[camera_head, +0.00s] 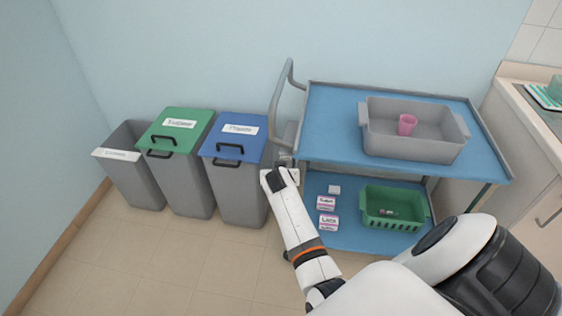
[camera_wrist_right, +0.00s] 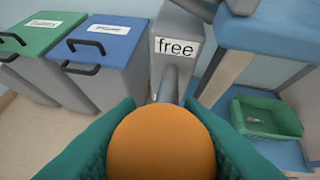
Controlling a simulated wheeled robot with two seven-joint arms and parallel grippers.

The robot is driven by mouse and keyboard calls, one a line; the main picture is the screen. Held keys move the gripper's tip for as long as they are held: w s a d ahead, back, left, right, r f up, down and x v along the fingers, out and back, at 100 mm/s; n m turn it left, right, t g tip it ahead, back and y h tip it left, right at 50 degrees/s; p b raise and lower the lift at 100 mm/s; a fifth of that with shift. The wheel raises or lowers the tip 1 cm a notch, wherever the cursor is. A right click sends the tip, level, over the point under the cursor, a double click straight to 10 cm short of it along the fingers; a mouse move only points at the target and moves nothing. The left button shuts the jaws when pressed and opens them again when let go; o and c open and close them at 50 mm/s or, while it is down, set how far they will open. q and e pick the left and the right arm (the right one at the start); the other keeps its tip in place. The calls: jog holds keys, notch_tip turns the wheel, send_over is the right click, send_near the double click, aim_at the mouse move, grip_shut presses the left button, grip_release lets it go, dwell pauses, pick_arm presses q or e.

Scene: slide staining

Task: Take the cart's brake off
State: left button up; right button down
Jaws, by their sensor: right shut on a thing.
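The cart (camera_head: 332,115) has two blue shelves and a grey push handle at its left end. In the right wrist view, an orange ball knob (camera_wrist_right: 161,145) sits between the green fingers of my right gripper (camera_wrist_right: 160,130), which is shut on it. A grey lever rod (camera_wrist_right: 171,84) runs from the knob towards a grey housing with a label (camera_wrist_right: 175,47) reading "free". In the head view my right gripper (camera_head: 280,178) is at the cart's left end, below the handle, and the knob is hidden there. My left gripper is out of view.
A grey bin (camera_head: 131,175), a green-lidded bin (camera_head: 182,127) and a blue-lidded bin (camera_head: 235,133) stand left of the cart. The cart carries a grey tub (camera_head: 410,145) with a pink cup, a green basket (camera_head: 393,205) and small boxes. A counter (camera_head: 530,130) is at right.

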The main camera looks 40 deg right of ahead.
dwell(0.3)
jog(key=c, duration=1)
grip_release()
jog(key=shift+s, duration=0.1)
jog(key=shift+o, duration=0.2)
jog(key=shift+r, duration=0.1)
jog(key=p+v, duration=0.1)
jog(key=v, duration=1.1)
